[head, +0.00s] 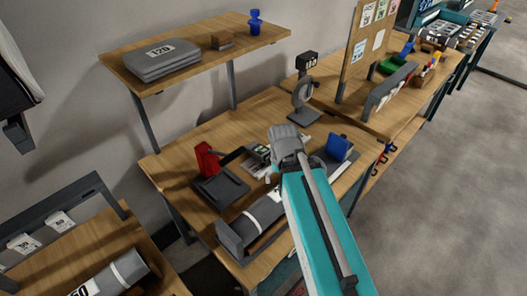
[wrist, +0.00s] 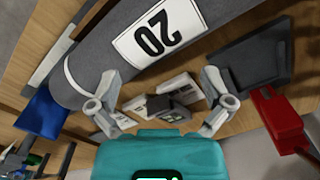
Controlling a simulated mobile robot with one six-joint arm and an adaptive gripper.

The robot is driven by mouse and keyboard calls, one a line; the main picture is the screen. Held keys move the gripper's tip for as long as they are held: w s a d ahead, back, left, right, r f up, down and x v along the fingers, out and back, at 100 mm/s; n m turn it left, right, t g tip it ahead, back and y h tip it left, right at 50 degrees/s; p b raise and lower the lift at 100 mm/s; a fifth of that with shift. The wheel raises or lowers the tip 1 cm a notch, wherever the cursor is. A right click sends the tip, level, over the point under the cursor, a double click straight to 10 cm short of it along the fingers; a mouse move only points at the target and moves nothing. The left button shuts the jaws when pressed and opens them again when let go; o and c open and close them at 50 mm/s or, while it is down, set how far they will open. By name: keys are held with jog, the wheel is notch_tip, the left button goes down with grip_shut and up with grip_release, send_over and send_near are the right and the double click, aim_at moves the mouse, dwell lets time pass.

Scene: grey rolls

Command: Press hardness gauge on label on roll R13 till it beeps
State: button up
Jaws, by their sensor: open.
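A grey roll (head: 262,213) with a white band lies in a dark cradle on the middle bench. In the wrist view the roll (wrist: 100,62) crosses the top left and carries a white label (wrist: 159,35) reading 20, upside down. No R13 marking is legible. My gripper (head: 287,143) is over the bench; its two fingers stand apart in the wrist view (wrist: 158,105). A small dark block (wrist: 168,107) shows between them among white cards, apart from the fingers as far as I can tell. I cannot tell whether it is the hardness gauge.
A dark tray (head: 221,187) and red object (head: 207,160) are left of my gripper; a blue object (head: 339,147) is right. A stand with a display head (head: 306,62) is behind. A shelf (head: 200,60) overhangs the back. Another roll (head: 120,272) lies lower left.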

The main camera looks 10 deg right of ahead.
aim_at(261, 150)
dwell(0.4)
jog(key=w+a+r+n+p, duration=0.1)
jog(key=w+n, duration=0.5)
jog(key=w, duration=1.8)
jog(key=shift+w+a+r+n+p, duration=0.4)
jog(key=shift+r+p, duration=0.15)
jog(key=shift+p, duration=0.05)
jog(key=shift+f, duration=0.1)
notch_tip(261, 150, down, 8)
jog(key=b, duration=0.8)
jog(key=shift+f+b, duration=0.2)
jog(key=shift+b, duration=0.15)
jog(key=shift+a+f+b, duration=0.1)
jog(key=shift+f+b, duration=2.5)
jog(key=shift+c, duration=0.3)
